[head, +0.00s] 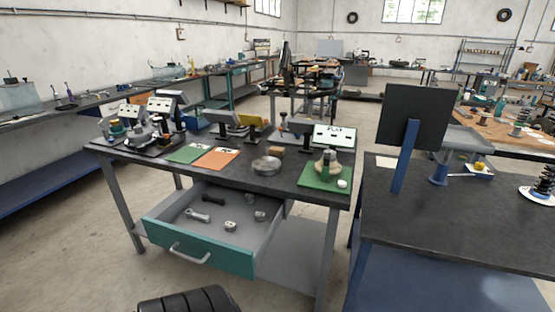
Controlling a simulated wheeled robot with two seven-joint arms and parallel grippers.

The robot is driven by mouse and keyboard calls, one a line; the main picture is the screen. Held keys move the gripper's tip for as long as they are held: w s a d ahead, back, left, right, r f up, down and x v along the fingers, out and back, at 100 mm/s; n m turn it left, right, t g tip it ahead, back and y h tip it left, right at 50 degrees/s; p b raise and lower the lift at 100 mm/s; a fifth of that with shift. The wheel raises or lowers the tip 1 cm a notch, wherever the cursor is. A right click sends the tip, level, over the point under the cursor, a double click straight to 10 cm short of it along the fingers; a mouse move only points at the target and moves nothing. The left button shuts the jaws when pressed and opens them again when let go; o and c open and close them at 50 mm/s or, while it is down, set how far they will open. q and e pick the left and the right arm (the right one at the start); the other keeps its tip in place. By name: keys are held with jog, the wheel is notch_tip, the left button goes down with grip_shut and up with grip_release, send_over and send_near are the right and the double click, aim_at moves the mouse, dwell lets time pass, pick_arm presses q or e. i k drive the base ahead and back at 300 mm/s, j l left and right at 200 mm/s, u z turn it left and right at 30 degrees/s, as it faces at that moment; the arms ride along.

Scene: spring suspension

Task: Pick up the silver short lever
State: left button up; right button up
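An open drawer (160,228) with a teal front sticks out from under the dark-topped workbench. Inside it lies a silver lever-like piece (197,215) with a rounded end, toward the left of the drawer; it looks like the silver short lever, but it is small in view. A dark elongated piece (213,200) lies behind it. Several small silver parts lie to its right, one near the drawer front (230,226) and one near the right wall (259,215). Neither of my grippers is in view.
The workbench top (240,172) holds a green mat (187,152), an orange mat (217,158), a round metal part (266,165) and a green board (318,181). A second dark bench (440,215) stands at right. A black ribbed object (190,302) sits at the bottom edge. Floor at left is clear.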

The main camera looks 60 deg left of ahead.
aim_at(189, 213)
jog(key=u, duration=2.65)
